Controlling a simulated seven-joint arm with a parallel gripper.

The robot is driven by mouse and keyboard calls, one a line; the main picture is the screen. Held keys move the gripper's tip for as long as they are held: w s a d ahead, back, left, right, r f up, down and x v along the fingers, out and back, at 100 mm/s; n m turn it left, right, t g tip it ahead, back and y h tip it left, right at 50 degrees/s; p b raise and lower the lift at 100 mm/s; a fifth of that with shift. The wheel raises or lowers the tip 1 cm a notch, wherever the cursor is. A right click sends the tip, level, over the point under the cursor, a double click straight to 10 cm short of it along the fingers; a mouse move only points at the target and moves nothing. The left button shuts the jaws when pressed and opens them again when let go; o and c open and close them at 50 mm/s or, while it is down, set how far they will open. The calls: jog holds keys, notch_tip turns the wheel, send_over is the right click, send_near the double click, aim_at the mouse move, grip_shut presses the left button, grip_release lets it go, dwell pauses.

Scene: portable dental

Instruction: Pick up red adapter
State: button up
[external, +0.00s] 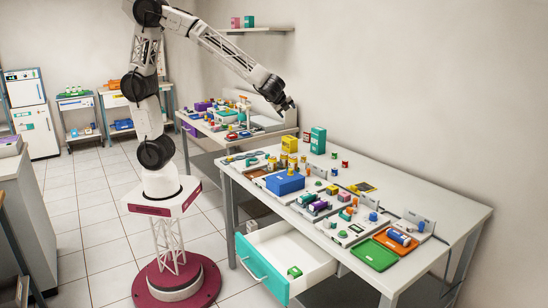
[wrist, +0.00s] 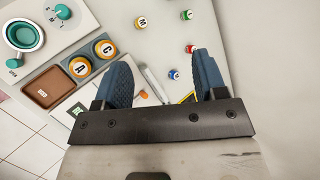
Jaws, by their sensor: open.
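No part is clearly marked as the red adapter. Candidates are a small red can (external: 345,164) at the back of the near table and a small red-and-white round piece (wrist: 190,48) in the wrist view; I cannot tell whether they are the same thing. My gripper (external: 287,104) is high above the table's back left end, apart from everything. In the wrist view my gripper (wrist: 163,75) is open, its two blue fingers wide apart with nothing held. The fingers hide part of the table below.
An open drawer (external: 262,269) sticks out in front. Its back right top is clear.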

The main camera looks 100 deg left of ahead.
jog(key=w+a+f+m+t+y, duration=0.1)
jog(key=w+a+f+m, duration=0.25)
jog(key=w, duration=0.45)
jog(key=w+a+f+m+t+y, duration=0.15)
jog(key=w+f+m, duration=0.25)
jog(key=w, duration=0.5)
jog(key=m+t, duration=0.3)
jog(key=m, duration=0.4)
send_over(344, 161)
jog(key=shift+h, duration=0.45)
jog(key=f, duration=1.3)
jog(key=shift+s+d, duration=0.2)
jog(key=shift+s, duration=0.1)
jog(key=shift+w+f+m, duration=0.35)
jog(key=shift+f, duration=0.1)
jog(key=shift+f, duration=1.7)
jog(key=shift+f, duration=0.15)
